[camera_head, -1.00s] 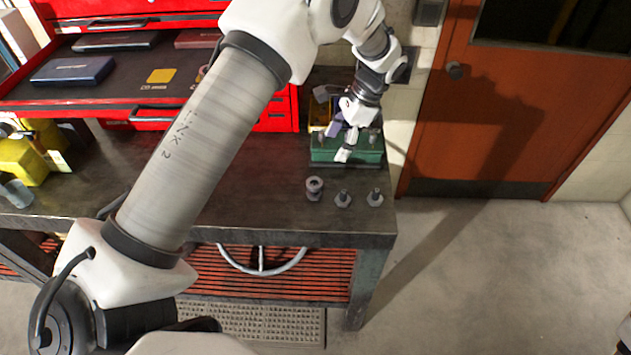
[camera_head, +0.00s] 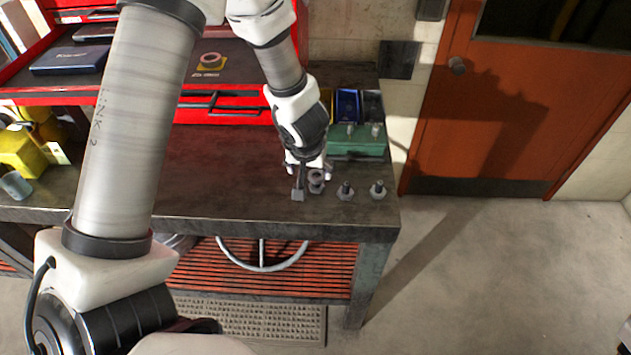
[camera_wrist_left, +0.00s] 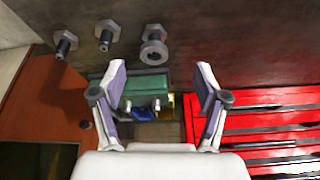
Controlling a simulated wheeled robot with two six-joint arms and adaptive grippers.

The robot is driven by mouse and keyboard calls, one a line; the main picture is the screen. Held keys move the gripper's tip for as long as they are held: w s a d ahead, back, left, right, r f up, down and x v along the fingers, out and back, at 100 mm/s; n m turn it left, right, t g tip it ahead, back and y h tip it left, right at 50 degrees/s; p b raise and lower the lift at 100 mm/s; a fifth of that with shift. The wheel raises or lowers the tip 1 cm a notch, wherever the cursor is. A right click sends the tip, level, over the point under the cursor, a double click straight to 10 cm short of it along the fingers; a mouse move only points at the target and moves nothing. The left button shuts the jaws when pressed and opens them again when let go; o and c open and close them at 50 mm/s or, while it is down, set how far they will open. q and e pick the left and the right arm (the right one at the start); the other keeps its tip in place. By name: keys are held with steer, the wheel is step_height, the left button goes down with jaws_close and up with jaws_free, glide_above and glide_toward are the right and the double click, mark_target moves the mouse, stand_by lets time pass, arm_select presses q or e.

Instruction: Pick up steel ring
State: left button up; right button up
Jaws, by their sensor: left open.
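The steel ring (camera_head: 316,176) sits at the top of a hex-based post on the workbench, seemingly around it; it also shows in the left wrist view (camera_wrist_left: 153,47). My left gripper (camera_head: 312,181) is right beside the ring at the left and back, partly overlapping it in the head view. In the left wrist view, the left gripper's fingers (camera_wrist_left: 161,70) are spread wide with nothing between them, and the ring appears beyond their tips. Whether a finger touches the ring I cannot tell. My right gripper is not in view.
Two bare bolts (camera_head: 345,190) and (camera_head: 378,189) stand right of the ring. A green case (camera_head: 357,142) is behind them, with blue bins (camera_head: 347,105) farther back. A copper-coloured ring (camera_head: 210,59) lies on a yellow pad in the red cabinet.

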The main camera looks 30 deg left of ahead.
mark_target(317, 175)
arm_select(q)
steer(key=w+f+b, duration=0.1)
steer(key=w+f, duration=0.1)
steer(key=f, duration=0.1)
steer(key=w+a+f+b, duration=0.1)
steer(key=w+f, duration=0.1)
steer(key=shift+f+b, duration=0.15)
steer(key=shift+b, duration=0.2)
steer(key=shift+a+f, duration=0.15)
steer(key=shift+f, duration=0.15)
steer(key=shift+w, duration=0.15)
steer(key=c, duration=1.2)
steer(key=shift+r, duration=0.1)
